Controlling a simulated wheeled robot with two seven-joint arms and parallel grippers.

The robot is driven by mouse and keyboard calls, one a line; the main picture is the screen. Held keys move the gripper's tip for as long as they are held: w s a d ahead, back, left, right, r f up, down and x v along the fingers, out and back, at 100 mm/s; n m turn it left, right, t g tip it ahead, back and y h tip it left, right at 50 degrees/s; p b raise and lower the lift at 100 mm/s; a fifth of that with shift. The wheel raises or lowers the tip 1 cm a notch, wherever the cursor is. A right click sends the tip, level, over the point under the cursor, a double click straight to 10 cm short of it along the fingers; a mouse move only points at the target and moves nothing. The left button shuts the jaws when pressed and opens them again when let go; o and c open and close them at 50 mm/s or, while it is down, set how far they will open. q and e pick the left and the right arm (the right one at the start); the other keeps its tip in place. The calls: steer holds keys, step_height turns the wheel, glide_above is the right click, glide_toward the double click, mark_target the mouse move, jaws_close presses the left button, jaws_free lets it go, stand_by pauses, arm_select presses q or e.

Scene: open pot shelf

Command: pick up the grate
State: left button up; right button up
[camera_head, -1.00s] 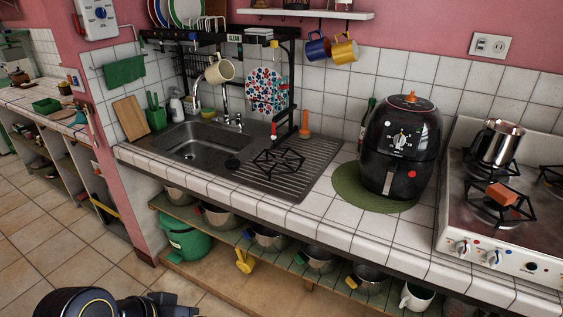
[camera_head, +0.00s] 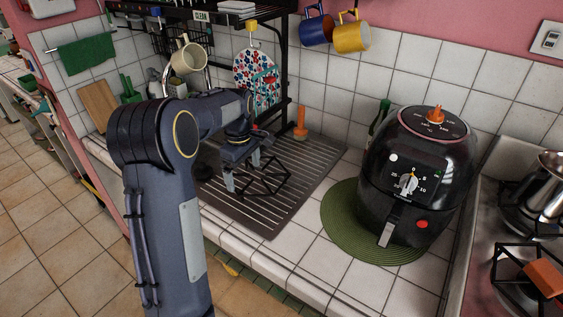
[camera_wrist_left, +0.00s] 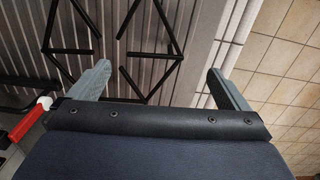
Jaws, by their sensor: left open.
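The grate (camera_head: 270,187) is a black, thin-barred metal frame lying on the ridged metal drainboard beside the sink. It also shows in the left wrist view (camera_wrist_left: 152,54), at the top of the picture. My left gripper (camera_head: 241,172) is open and empty. It is above the grate's near left side in the head view, partly covering it. In the left wrist view its two fingers (camera_wrist_left: 158,73) are spread wide with grate bars visible between and beyond them. I cannot tell the exact height gap. My right gripper is not in view.
A black air fryer (camera_head: 408,165) stands on a green round mat (camera_head: 335,222) to the right. A black rack (camera_head: 290,60) rises at the back. A red-and-white object (camera_wrist_left: 28,122) shows at the left wrist view's left edge.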

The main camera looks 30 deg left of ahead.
mark_target(246, 186)
arm_select(q)
steer(key=shift+w+a+f, duration=0.1)
steer(key=shift+w+f, duration=0.3)
steer(key=shift+w, duration=0.1)
steer(key=shift+f, duration=0.4)
steer(key=shift+s+f, duration=0.25)
steer(key=shift+f, duration=0.6)
step_height(246, 186, down, 4)
steer(key=shift+w+a+r+p, duration=0.1)
steer(key=shift+r+p, duration=0.05)
steer(key=shift+p, duration=0.6)
steer(key=shift+f, duration=0.55)
steer(key=c, duration=1.1)
steer(key=shift+c, duration=0.9)
steer(key=shift+r, duration=0.15)
